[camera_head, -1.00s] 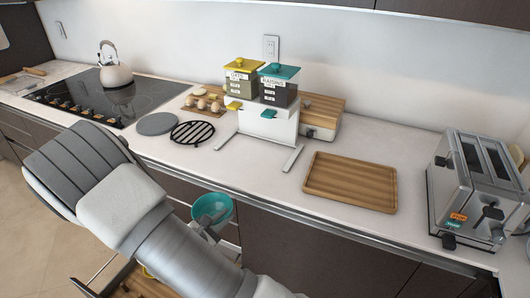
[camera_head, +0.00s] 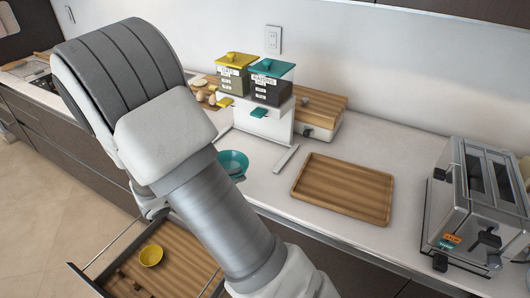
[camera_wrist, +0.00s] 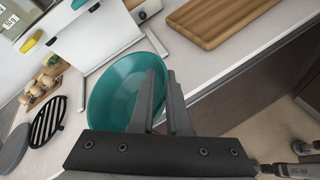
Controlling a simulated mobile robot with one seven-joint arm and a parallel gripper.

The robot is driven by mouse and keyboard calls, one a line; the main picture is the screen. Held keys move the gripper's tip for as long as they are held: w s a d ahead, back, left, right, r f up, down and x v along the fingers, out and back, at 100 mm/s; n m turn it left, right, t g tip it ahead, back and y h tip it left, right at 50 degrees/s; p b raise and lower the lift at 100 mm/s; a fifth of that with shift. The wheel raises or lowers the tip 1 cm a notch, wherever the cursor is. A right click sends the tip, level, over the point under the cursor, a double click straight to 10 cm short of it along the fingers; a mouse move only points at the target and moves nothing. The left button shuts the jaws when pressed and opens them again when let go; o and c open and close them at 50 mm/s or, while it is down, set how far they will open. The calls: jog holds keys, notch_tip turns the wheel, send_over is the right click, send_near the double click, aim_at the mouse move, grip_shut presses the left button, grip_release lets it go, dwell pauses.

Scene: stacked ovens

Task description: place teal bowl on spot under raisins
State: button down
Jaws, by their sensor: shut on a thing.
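The teal bowl (camera_head: 233,163) is held by my gripper near the counter's front edge, partly hidden by my arm in the head view. In the wrist view the teal bowl (camera_wrist: 118,95) has its rim between the two fingers of my gripper (camera_wrist: 165,90). The raisins container (camera_head: 271,84), dark with a teal lid, stands on the right side of a white dispenser stand (camera_head: 262,122). A teal lever (camera_head: 258,113) sits below it. The bowl appears in front of the stand; whether it touches the counter is unclear.
A yellow-lidded container (camera_head: 232,76) stands left of the raisins. A wooden tray (camera_head: 345,188) lies right of the stand, and a toaster (camera_head: 474,205) is at far right. A black trivet (camera_wrist: 47,120) and eggs (camera_wrist: 38,88) lie left.

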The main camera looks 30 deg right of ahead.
jog(key=shift+g, duration=0.3)
jog(key=w+d, duration=0.3)
jog(key=d, duration=0.2)
jog(key=w+d+f+p, duration=0.1)
jog(key=w+d, duration=0.2)
jog(key=d, duration=0.3)
jog(key=w+d, duration=0.3)
jog(key=d, duration=0.3)
jog(key=shift+w+d+f+p, duration=0.25)
jog(key=shift+f+p, duration=0.05)
jog(key=shift+p, duration=0.1)
notch_tip(320, 180, down, 4)
jog(key=shift+r, duration=0.25)
jog(key=shift+w+d+f, duration=0.1)
jog(key=shift+d+f, duration=0.05)
jog(key=shift+f, duration=0.4)
jog(key=c, duration=0.9)
grip_release()
jog(key=shift+o, duration=0.2)
